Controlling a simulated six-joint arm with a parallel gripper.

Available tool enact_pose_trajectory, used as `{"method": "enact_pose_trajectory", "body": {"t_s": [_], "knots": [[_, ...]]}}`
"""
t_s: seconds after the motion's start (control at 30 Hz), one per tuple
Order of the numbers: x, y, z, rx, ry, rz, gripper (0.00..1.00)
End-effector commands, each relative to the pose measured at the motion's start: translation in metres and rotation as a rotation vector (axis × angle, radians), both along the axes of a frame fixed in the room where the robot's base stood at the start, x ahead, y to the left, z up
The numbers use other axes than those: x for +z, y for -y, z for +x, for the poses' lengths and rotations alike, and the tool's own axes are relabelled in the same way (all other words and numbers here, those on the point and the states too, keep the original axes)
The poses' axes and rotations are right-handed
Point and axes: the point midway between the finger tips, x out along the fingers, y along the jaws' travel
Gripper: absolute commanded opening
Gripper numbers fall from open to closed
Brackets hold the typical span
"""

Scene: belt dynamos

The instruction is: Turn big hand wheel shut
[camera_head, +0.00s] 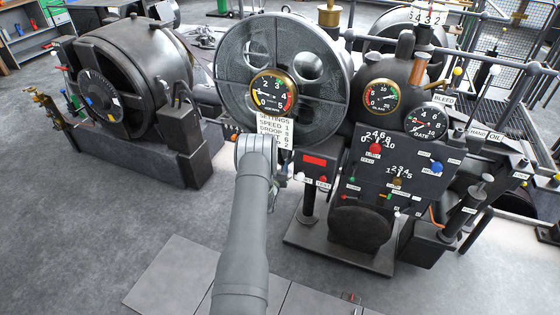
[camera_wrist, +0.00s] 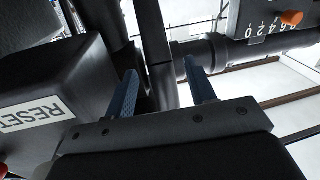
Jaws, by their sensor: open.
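A large grey wheel-like disc (camera_head: 225,62) with round holes stands upright at the top centre of the head view. A brass-rimmed gauge is in front of it. I cannot tell for sure whether this disc is the big hand wheel. My arm reaches up to just below the disc, and my gripper is mostly hidden behind my wrist there. In the wrist view my gripper (camera_wrist: 160,70) has two blue fingers standing apart. A dark upright bar (camera_wrist: 160,85) shows between or just beyond them. I cannot tell whether it touches either finger.
A dark block labelled RESET (camera_wrist: 35,112) is close on the left in the wrist view. An orange knob (camera_wrist: 292,18) on a numbered plate is at upper right. A panel with levers and dials (camera_head: 405,160) stands right of my arm. Open floor (camera_head: 90,220) lies left.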

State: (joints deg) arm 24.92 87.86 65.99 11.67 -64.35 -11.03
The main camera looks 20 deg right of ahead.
Motion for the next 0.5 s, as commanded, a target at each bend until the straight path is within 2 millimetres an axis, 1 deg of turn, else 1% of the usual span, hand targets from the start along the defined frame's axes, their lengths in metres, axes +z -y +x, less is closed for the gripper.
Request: {"method": "enact_pose_trajectory", "body": {"t_s": [0.1, 0.2, 0.37, 0.5], "knots": [[0.0, 0.011, 0.015, -0.001, 0.001, -0.001, 0.5], [-0.001, 0.017, 0.023, 0.0, 0.0, 0.0, 0.5], [-0.001, 0.022, 0.03, 0.0, -0.001, 0.001, 0.5], [0.0, 0.023, 0.032, 0.0, -0.001, 0.001, 0.5]]}}
